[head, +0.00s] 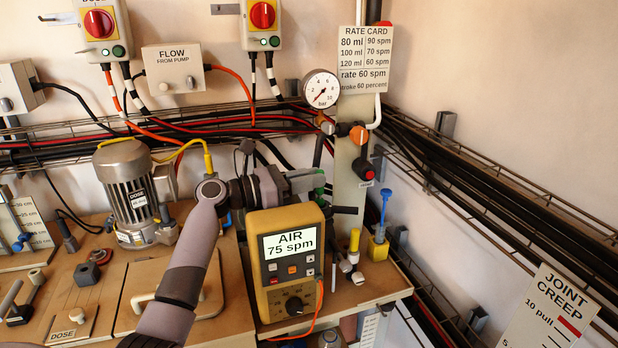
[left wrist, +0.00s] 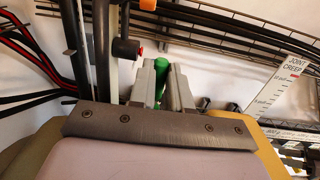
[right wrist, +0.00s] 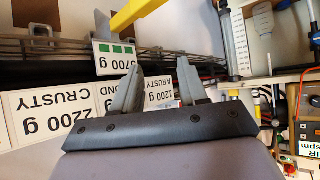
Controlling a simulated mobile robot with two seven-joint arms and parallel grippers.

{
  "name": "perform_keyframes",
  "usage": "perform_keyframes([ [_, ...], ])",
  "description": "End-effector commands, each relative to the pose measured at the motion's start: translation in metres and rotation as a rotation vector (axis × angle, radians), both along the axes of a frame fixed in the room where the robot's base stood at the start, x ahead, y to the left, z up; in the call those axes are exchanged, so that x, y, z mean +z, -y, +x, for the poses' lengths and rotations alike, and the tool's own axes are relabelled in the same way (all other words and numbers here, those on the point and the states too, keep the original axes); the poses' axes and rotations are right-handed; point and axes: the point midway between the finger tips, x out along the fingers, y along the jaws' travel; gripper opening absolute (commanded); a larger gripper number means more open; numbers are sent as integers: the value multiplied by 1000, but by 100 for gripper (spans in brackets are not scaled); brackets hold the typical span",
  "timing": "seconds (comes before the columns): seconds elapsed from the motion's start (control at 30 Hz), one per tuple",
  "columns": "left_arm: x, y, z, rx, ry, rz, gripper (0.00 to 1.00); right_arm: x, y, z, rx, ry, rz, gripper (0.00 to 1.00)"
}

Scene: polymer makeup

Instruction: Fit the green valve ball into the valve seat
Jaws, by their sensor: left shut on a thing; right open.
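My left gripper (head: 308,182) is in front of the upright pale panel (head: 352,160), behind the yellow meter. It is shut on a green piece, which I take for the valve ball (head: 320,186). In the left wrist view the green valve ball (left wrist: 161,72) shows as a rounded green end between the two grey fingers, partly hidden by them. I cannot clearly make out the valve seat; whether the ball touches it cannot be told. My right gripper (right wrist: 160,68) shows only in the right wrist view, open and empty, with signs behind it.
The yellow meter (head: 291,262) reading AIR 75 spm stands close below my left gripper. A pressure gauge (head: 320,89) and an orange knob (head: 358,135) are above. A blue-handled tool (head: 384,205) stands at right. Wire trays line the walls.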

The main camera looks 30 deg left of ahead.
Motion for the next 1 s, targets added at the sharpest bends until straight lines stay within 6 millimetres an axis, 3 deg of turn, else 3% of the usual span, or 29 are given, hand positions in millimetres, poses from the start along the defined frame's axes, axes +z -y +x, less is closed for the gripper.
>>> perform_keyframes([
  [0.07, -4, 1, 0, -1, -1, 0, 0, -2, 0, 0, 0, 0, 0, 43],
  [0.1, -3, 1, 0, -1, -1, 0, 30, -1, 0, 0, 0, 0, 0, 43],
  [0.17, -3, 1, 0, -2, -2, 1, 47, -1, 0, 0, 0, 0, 0, 43],
  [0.53, -7, -3, -5, -1, -7, 2, 47, -3, 0, 0, 0, 0, 0, 43],
  [1.0, -8, -44, -54, -2, -6, 2, 47, -13, 0, 0, 0, 0, 0, 43],
])
